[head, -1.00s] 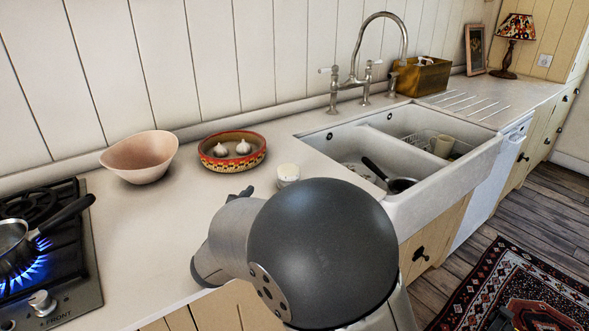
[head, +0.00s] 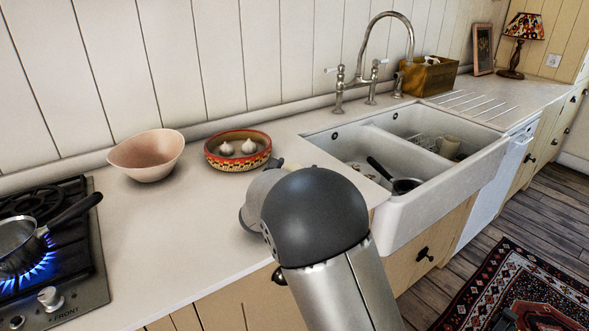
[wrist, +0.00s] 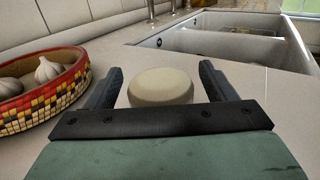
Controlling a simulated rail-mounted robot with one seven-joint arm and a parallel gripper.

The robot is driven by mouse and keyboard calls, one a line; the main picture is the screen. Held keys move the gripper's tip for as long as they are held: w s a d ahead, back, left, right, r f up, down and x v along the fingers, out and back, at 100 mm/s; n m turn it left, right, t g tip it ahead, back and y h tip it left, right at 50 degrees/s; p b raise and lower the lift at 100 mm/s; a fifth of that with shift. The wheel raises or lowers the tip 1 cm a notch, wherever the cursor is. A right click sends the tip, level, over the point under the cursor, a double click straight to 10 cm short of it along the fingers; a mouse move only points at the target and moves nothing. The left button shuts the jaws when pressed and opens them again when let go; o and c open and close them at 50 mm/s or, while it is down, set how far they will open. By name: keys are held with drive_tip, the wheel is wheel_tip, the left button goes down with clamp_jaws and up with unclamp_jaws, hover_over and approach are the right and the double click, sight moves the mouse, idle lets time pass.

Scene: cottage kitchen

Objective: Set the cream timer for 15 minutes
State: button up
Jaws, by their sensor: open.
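The cream timer (wrist: 161,87) is a low round cream-coloured piece on the counter. In the wrist view it stands between the two fingers of my gripper (wrist: 160,84). The fingers are open, one on each side of it, with a visible gap on both sides. Its dial marks cannot be read, and its lower part is hidden by the gripper's front bar. In the head view the timer is hidden behind my arm, and only a dark bit of my gripper (head: 277,163) shows.
A patterned bowl (head: 209,158) with garlic stands left of the gripper, close to the left finger. The sink (head: 400,205) lies to the right. A pink bowl (head: 146,156) and a lit stove (head: 85,265) with a pan (head: 20,240) are farther left. The counter front is clear.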

drive_tip(key=c, duration=1)
drive_tip(key=shift+m+h+p, duration=0.3)
drive_tip(key=shift+h+p, duration=0.1)
drive_tip(key=m+g+h+p, duration=0.3)
drive_tip(key=h, duration=0.1)
drive_tip(key=shift+r+m+h, duration=0.15)
drive_tip(key=shift+m+h, duration=0.15)
drive_tip(key=shift+h, duration=0.1)
drive_tip(key=shift+s+d+m+g+h+p, duration=0.1)
drive_tip(key=shift+m+g+h+p, duration=0.85)
drive_tip(key=shift+m+g+h, duration=0.75)
drive_tip(key=shift+s+d+m+g+h+p, duration=0.1)
drive_tip(key=shift+m+g+h+p, duration=0.95)
drive_tip(key=shift+g, duration=1.15)
drive_tip(key=shift+m, duration=0.25)
